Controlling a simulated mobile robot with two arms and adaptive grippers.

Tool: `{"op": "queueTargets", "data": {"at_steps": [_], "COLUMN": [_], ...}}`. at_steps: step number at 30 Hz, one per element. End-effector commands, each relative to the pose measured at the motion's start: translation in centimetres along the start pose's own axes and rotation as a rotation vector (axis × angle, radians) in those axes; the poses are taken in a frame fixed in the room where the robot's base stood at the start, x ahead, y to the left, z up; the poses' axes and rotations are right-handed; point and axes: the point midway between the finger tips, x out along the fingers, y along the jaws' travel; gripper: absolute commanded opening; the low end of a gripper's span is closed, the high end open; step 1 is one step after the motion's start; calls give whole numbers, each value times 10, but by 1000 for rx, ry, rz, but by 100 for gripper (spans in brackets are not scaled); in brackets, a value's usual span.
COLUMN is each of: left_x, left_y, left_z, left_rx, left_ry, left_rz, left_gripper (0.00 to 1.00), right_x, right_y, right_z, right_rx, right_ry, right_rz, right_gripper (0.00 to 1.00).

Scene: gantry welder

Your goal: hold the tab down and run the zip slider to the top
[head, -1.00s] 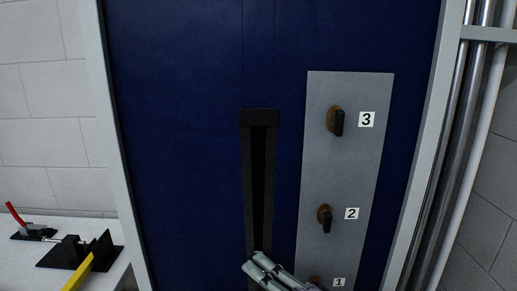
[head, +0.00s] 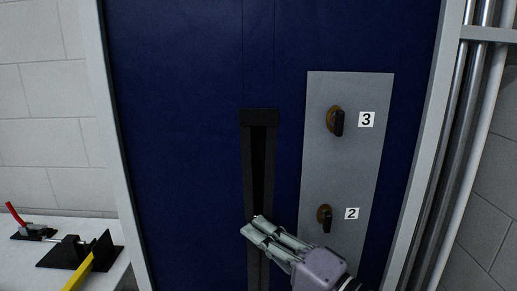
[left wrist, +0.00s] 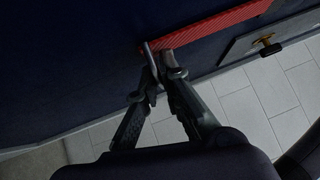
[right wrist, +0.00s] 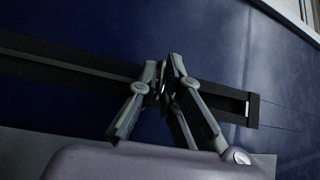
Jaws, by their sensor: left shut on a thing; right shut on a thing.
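A black zip (head: 247,160) runs vertically on the blue panel, with a dark gap between its sides above my right gripper. My right gripper (head: 256,226) is on the zip in the head view, roughly level with the "2" label. In the right wrist view its fingertips (right wrist: 168,72) are closed over the zip tape (right wrist: 70,58); the slider between them is mostly hidden. In the left wrist view my left gripper (left wrist: 158,52) is shut on the end of a red ribbed tab (left wrist: 220,26) against the dark panel. The left gripper is outside the head view.
A grey plate (head: 350,100) with dark knobs (head: 336,122) and number labels stands right of the zip. A white bench (head: 60,255) with clamps is at the left. Pipes (head: 455,150) run along the right. The panel above my right gripper is clear.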

Motion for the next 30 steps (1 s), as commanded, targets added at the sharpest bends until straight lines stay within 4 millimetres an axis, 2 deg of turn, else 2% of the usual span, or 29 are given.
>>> {"op": "queueTargets", "data": {"at_steps": [1,30], "left_x": [0,0], "left_y": [1,1], "left_z": [-1,-1], "left_rx": [1,1], "left_ry": [1,1], "left_rz": [2,2], "left_gripper": [0,0], "right_x": [0,11], "right_y": [-7,-83], "right_z": [0,-11], "right_rx": [-2,-3], "right_ry": [-1,-2], "right_rz": [-8,-8], "right_gripper": [0,0]}}
